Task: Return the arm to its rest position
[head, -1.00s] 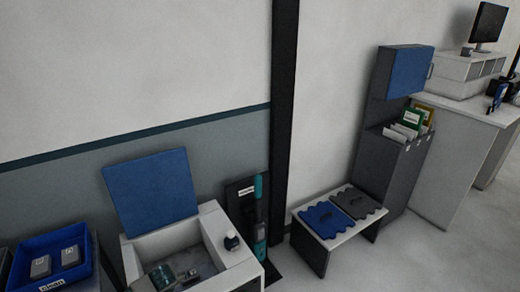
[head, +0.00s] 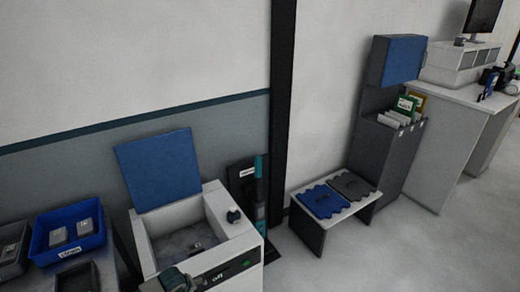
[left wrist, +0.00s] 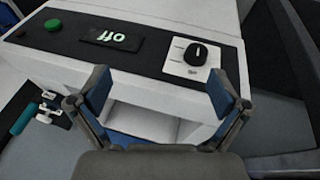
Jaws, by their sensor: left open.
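My left gripper (left wrist: 160,94) is open and empty in the left wrist view, its two blue-padded fingers spread apart. They are in front of a white machine's dark control panel (left wrist: 62,33), which carries an "off" display, a black knob (left wrist: 196,54) and a green button (left wrist: 53,25). In the head view a part of my left arm shows at the bottom edge, in front of the white machine (head: 215,252). The machine's blue lid (head: 158,170) stands open, and a small object (head: 197,245) lies inside the basin. My right gripper is in neither view.
A blue bin (head: 42,240) with grey blocks stands on the left, beside dark trays. A low bench (head: 318,224) with blue and grey wavy mats stands to the right. Behind it are a dark cabinet (head: 370,160) and a white desk (head: 455,120). The floor at right is clear.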

